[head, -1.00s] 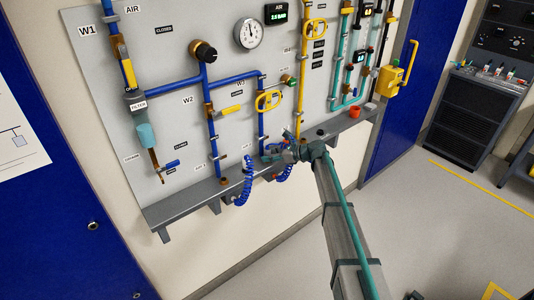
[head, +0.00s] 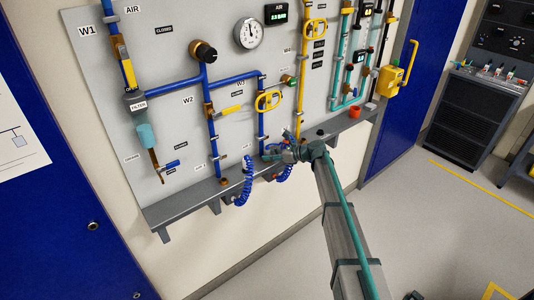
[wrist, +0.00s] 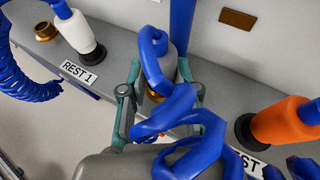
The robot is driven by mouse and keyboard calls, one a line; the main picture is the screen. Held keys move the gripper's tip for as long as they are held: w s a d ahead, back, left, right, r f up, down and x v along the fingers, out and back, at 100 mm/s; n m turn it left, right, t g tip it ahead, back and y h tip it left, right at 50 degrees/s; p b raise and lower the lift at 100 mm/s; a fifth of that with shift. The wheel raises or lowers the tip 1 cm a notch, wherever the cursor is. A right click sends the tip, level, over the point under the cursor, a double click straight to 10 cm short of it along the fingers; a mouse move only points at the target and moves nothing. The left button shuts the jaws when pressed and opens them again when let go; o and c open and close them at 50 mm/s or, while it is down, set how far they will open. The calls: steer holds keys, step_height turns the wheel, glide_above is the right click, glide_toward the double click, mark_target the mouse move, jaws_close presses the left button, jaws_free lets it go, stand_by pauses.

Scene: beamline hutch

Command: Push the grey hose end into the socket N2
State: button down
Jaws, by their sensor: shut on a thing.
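My gripper (wrist: 158,92) is shut on the grey hose end (wrist: 173,66), with one teal finger on each side. Blue coiled hose (wrist: 150,45) loops in front and hides much of the hose end. A brass ring (wrist: 155,96) shows low between the fingers; whether it belongs to the hose end or to a fitting on the shelf I cannot tell. In the head view my gripper (head: 274,153) is at the panel's lower shelf, below the blue pipes. I cannot make out the N2 label or socket in either view.
In the wrist view a white hose end (wrist: 76,30) stands by the REST 1 label (wrist: 79,73), near a brass fitting (wrist: 45,31).

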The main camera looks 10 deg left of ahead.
steer(key=shift+r, duration=0.25)
steer(key=shift+r, duration=0.3)
steer(key=shift+r+p, duration=0.55)
steer(key=shift+r, duration=0.05)
stand_by(0.3)
steer(key=shift+r+p, duration=1.55)
steer(key=shift+r, duration=1.3)
